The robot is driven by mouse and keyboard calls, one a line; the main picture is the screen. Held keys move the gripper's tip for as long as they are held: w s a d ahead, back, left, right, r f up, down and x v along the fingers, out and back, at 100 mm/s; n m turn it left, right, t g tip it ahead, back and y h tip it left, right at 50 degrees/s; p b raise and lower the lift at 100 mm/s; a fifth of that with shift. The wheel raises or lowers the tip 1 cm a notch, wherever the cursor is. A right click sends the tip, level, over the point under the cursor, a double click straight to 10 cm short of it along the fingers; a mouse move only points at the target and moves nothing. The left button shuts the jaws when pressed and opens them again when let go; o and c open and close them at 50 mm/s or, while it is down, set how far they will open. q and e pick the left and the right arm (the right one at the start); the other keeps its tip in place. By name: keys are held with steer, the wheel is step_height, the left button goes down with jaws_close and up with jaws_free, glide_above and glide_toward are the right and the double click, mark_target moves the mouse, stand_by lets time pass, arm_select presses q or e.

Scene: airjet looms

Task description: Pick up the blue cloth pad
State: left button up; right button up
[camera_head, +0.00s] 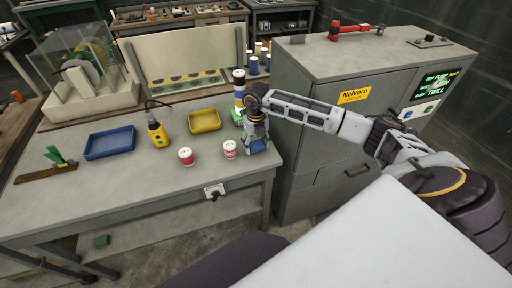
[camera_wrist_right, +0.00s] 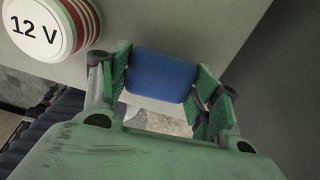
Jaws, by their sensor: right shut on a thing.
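The blue cloth pad (camera_wrist_right: 162,76) is a small rounded blue block between the green fingers of my right gripper (camera_wrist_right: 158,92) in the right wrist view. The fingers press on its two sides. In the head view my right gripper (camera_head: 254,128) points down at the front right corner of the grey workbench (camera_head: 120,185), and the pad (camera_head: 258,146) shows as a blue patch below it. I cannot tell whether the pad still touches the bench top. My left gripper is not in view.
A red-and-white can marked 12 V (camera_wrist_right: 50,28) is close to the gripper; a similar can (camera_head: 186,156) stands further left. A yellow tray (camera_head: 204,121), a blue tray (camera_head: 110,142) and a yellow device (camera_head: 157,131) are behind. A grey cabinet (camera_head: 325,150) stands right.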

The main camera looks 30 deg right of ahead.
mark_target(256, 144)
step_height(256, 144, up, 8)
steer(key=shift+r+b, duration=0.1)
steer(key=shift+b, duration=0.3)
stand_by(0.3)
steer(key=o, duration=0.4)
steer(key=c, duration=0.4)
steer(key=shift+s, duration=0.15)
